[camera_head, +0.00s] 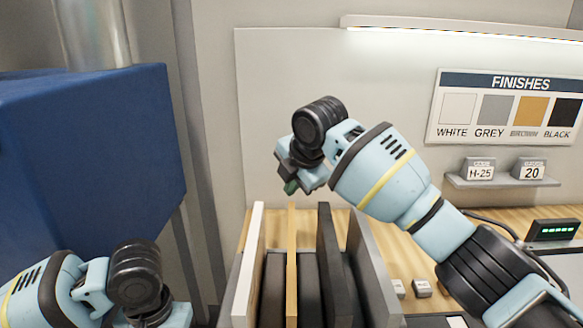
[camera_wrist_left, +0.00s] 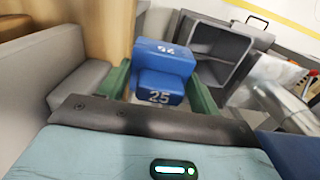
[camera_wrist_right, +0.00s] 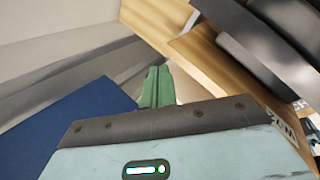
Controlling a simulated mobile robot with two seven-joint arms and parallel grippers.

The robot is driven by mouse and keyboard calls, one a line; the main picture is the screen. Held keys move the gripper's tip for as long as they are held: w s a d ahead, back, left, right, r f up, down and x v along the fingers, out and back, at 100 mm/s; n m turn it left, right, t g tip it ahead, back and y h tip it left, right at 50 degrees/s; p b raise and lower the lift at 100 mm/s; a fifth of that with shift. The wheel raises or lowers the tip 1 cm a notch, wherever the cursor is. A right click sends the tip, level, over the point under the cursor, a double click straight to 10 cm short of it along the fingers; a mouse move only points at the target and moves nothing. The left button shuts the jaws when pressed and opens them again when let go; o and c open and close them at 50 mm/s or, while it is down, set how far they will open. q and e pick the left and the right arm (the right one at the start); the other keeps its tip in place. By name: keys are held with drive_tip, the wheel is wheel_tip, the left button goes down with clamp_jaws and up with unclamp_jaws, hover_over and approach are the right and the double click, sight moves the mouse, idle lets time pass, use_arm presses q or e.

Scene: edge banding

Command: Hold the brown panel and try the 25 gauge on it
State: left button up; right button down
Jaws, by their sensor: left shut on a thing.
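The brown panel (camera_head: 292,250) stands on edge in the rack, between the white panel and the black panel. My right gripper (camera_head: 290,186) is above the panels, near the brown panel's top edge. In the right wrist view its green fingers (camera_wrist_right: 157,86) are together, with nothing visible between them. The 25 gauge (camera_wrist_left: 162,72) is a blue stepped block marked 25, seen in the left wrist view between my left gripper's green fingers (camera_wrist_left: 160,84), which are shut on it. In the head view my left arm is at the lower left, its fingers out of frame.
A white panel (camera_head: 249,265), a black panel (camera_head: 329,250) and a grey panel (camera_head: 372,265) stand beside the brown one. A large blue box (camera_head: 90,160) fills the left. A small shelf (camera_head: 502,182) holds H-25 and 20 signs. A grey open bin (camera_wrist_left: 222,55) shows in the left wrist view.

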sight(292, 210)
use_arm(q)
drive_tip(key=shift+r, duration=0.1)
use_arm(e)
wheel_tip(292, 210, down, 2)
drive_tip(key=shift+f, duration=0.65)
